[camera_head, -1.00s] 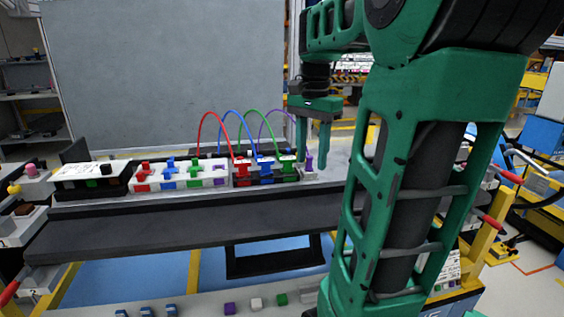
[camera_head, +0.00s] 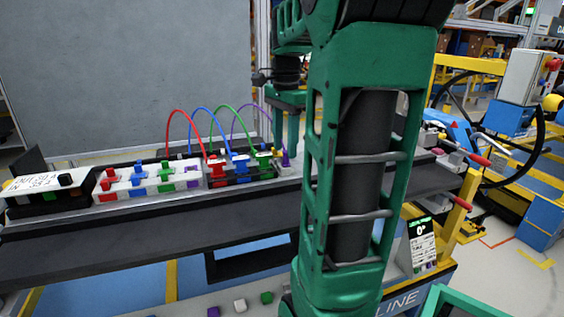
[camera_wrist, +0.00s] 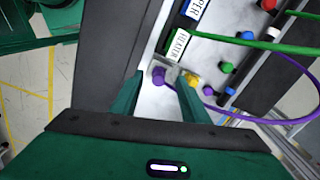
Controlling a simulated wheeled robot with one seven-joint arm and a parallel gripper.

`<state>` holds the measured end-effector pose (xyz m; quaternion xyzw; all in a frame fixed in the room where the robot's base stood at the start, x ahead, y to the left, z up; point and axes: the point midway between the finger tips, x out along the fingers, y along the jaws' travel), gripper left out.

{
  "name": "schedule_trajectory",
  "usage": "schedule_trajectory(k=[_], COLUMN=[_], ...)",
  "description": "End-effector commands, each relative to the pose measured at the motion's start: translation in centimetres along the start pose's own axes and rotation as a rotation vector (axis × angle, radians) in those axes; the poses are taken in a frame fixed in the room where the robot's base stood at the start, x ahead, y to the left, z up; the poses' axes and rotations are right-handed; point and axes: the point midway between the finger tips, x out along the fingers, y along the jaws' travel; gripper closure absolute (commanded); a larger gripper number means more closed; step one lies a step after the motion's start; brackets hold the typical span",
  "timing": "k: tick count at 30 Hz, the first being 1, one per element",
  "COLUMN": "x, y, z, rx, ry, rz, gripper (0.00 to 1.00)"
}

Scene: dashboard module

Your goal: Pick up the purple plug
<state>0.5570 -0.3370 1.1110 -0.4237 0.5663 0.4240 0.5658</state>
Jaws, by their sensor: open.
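The purple plug (camera_head: 285,159) stands upright at the right end of the row of coloured plugs on the dashboard module. In the wrist view the purple plug (camera_wrist: 158,75) shows between the fingertips, nearer the left finger. My gripper (camera_head: 286,146) points down over it, fingers apart and holding nothing. In the wrist view my gripper (camera_wrist: 162,79) has its fingertips on either side of the plug; I cannot tell whether they touch it. A purple cable (camera_wrist: 285,121) loops to the right of the gripper.
Red (camera_head: 216,164), blue (camera_head: 240,163) and green (camera_head: 263,158) plugs with arching cables stand left of the gripper. A yellow part (camera_wrist: 193,79) is close to the right finger. A white block with coloured plugs (camera_head: 150,180) lies farther left. A dark ledge (camera_head: 150,232) runs in front.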

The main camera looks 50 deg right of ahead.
Motion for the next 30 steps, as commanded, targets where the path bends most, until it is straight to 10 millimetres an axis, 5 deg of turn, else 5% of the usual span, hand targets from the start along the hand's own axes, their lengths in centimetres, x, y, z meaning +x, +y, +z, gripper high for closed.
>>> schedule_trajectory(k=[6,15,21,30], x=[2.8,3.3,3.3,3.3], y=[0.0,0.0,0.0,-0.1], z=[-0.1,-0.1,-0.1,-0.1], rx=[0.001,0.000,0.000,0.000], ry=[0.000,0.000,0.000,0.001], rz=[0.001,0.000,0.000,-0.002], gripper=[0.58,0.58,1.00,1.00])
